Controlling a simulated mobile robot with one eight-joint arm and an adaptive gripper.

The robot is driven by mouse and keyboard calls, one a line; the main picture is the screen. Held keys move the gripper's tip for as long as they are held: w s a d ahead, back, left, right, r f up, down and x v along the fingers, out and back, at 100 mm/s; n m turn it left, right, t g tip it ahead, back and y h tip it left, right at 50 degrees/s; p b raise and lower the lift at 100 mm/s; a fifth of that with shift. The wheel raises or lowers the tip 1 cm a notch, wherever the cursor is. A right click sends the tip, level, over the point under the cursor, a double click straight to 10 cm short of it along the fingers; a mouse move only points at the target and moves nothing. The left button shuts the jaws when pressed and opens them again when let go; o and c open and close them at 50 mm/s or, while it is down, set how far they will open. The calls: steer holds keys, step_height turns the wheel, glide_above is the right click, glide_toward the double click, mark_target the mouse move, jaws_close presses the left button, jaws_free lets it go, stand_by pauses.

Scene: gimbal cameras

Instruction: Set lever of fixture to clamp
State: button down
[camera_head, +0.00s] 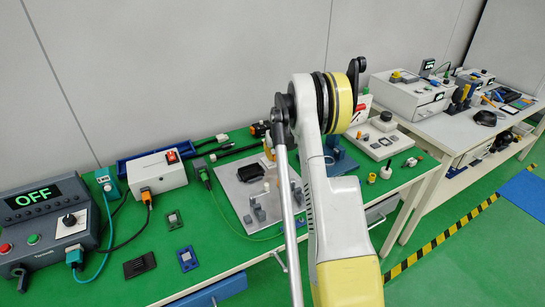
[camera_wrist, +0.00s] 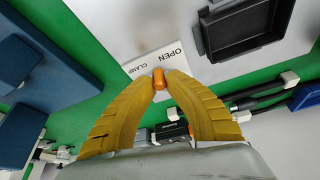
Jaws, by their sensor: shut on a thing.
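In the wrist view, my gripper (camera_wrist: 161,77) has its two yellow fingers closed in on the orange end of the lever (camera_wrist: 158,81). The fingertips are on either side of it. The fixture's white label plate (camera_wrist: 149,61) reads OPEN and CLAMP, and the lever end is just beside the word CLAMP. The rest of the lever and its pivot are hidden or too small to tell. In the head view, my arm hides most of the gripper and the lever.
A dark square tray (camera_wrist: 240,48) and blue blocks (camera_wrist: 55,45) are close around the gripper. In the head view, a grey plate with parts (camera_head: 235,190) is on the green bench, left of my arm. A console (camera_head: 40,225) showing OFF stands at far left.

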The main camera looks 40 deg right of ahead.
steer(key=n, duration=0.1)
steer(key=d+n+y, duration=0.1)
steer(key=n, duration=0.1)
steer(key=shift+s+d+n+t, duration=0.1)
steer(key=shift+n+t, duration=0.2)
steer(key=shift+d+n+y, duration=0.2)
steer(key=shift+n+y, duration=0.2)
steer(key=shift+n, duration=0.35)
steer(key=shift+d+n+y, duration=0.15)
steer(key=shift+n+y, duration=0.25)
steer(key=shift+n, duration=0.35)
steer(key=c, duration=1.4)
jaws_free()
steer(key=shift+w, duration=0.25)
steer(key=shift+s, duration=0.1)
steer(key=v, duration=1.2)
